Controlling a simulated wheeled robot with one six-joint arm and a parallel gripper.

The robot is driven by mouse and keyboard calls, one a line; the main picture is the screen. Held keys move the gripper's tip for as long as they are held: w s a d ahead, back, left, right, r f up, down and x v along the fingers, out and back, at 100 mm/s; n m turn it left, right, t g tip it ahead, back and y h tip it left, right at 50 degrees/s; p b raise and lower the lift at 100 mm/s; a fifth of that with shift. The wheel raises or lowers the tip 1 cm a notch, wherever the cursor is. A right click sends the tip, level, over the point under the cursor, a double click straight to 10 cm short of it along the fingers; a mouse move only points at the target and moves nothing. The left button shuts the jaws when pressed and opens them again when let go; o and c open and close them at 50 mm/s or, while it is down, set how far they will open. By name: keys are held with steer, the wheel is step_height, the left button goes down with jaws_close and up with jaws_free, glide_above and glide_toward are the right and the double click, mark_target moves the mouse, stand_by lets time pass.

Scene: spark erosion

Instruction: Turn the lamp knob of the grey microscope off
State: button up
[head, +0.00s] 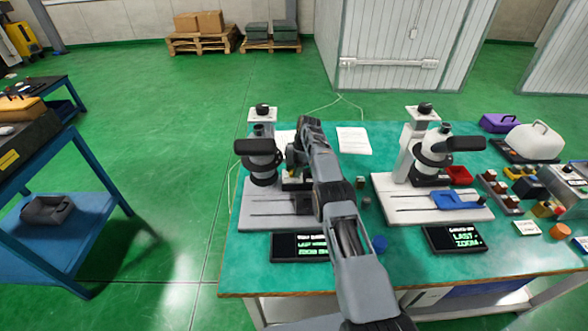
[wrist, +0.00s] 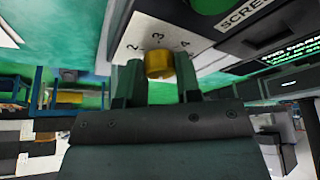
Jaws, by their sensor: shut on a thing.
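The grey microscope (head: 262,165) stands at the left of the green-topped table, on a light grey base plate (head: 262,222). My arm reaches over the table and my gripper is at the right side of this microscope, mostly hidden by the arm in the head view. In the wrist view my gripper (wrist: 158,82) has its two dark green fingers on either side of a brass-yellow knob (wrist: 158,66), shut on it. The knob sits on a pale dial plate (wrist: 200,38) with the numbers 2, 3 and 4 visible. The knob's pointer and name are not readable.
A white microscope (head: 432,160) stands to the right, with a blue tray (head: 458,201) on its base. Black display panels (head: 440,241) lie before both microscopes. A paper sheet (head: 354,141) lies behind. Boxes and small parts crowd the table's right end.

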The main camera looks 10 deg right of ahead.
steer(key=o, duration=0.9)
steer(key=shift+f+m+b, duration=0.1)
steer(key=shift+m+b, duration=0.3)
steer(key=shift+b, duration=0.45)
